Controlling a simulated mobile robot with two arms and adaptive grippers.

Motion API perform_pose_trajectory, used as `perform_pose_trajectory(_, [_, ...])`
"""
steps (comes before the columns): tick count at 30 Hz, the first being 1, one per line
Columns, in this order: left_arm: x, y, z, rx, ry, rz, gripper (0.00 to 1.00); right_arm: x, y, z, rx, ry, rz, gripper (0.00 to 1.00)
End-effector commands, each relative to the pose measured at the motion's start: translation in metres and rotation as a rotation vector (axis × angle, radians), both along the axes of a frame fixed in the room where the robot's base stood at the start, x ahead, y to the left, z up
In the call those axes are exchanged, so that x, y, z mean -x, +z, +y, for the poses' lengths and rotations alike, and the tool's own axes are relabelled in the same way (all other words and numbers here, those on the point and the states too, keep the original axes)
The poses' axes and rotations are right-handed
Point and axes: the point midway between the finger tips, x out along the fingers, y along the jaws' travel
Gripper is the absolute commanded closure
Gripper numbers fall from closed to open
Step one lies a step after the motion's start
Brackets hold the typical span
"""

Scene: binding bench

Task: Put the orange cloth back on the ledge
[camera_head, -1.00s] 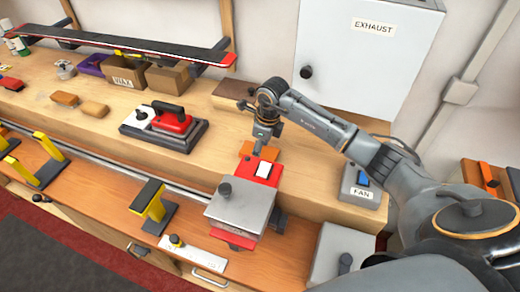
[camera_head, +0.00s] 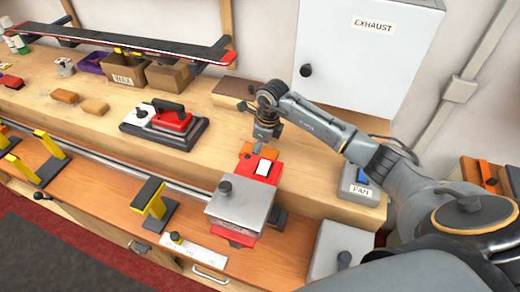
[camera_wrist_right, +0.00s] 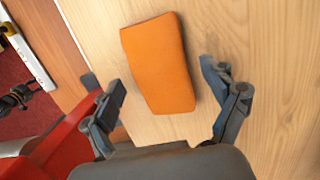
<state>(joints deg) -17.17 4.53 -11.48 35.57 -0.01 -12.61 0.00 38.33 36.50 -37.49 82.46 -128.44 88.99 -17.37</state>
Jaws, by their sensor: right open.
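The orange cloth (camera_wrist_right: 158,62) lies on the light wooden bench top in the right wrist view, as a folded, block-like piece. My right gripper (camera_wrist_right: 168,108) is open, with one finger on each side of the cloth's near end; the fingers appear apart from it. In the head view, my right gripper (camera_head: 265,136) points down over the bench just behind a red device. Only a small bit of orange (camera_head: 246,148) shows below it there. My left gripper is not in view. I cannot tell which surface is the ledge.
The red device (camera_head: 262,168) with a grey metal block (camera_head: 240,205) stands close in front of my right gripper. A dark brown block (camera_head: 236,92) lies behind. The bench between them is clear.

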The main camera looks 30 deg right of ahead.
Motion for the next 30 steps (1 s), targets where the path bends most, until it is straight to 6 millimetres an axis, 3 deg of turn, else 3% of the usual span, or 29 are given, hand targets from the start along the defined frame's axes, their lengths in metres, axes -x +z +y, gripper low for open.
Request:
perform_pose_trajectory(16, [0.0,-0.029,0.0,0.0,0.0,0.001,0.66,0.01,0.101,-0.011,0.0,-0.001,-0.007,0.14])
perform_pose_trajectory(21, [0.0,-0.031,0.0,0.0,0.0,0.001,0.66,0.012,0.114,-0.012,-0.001,0.0,-0.004,0.14])
perform_pose_trajectory(30, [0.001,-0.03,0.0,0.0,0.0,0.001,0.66,0.013,0.117,-0.012,0.0,0.0,-0.003,0.14])
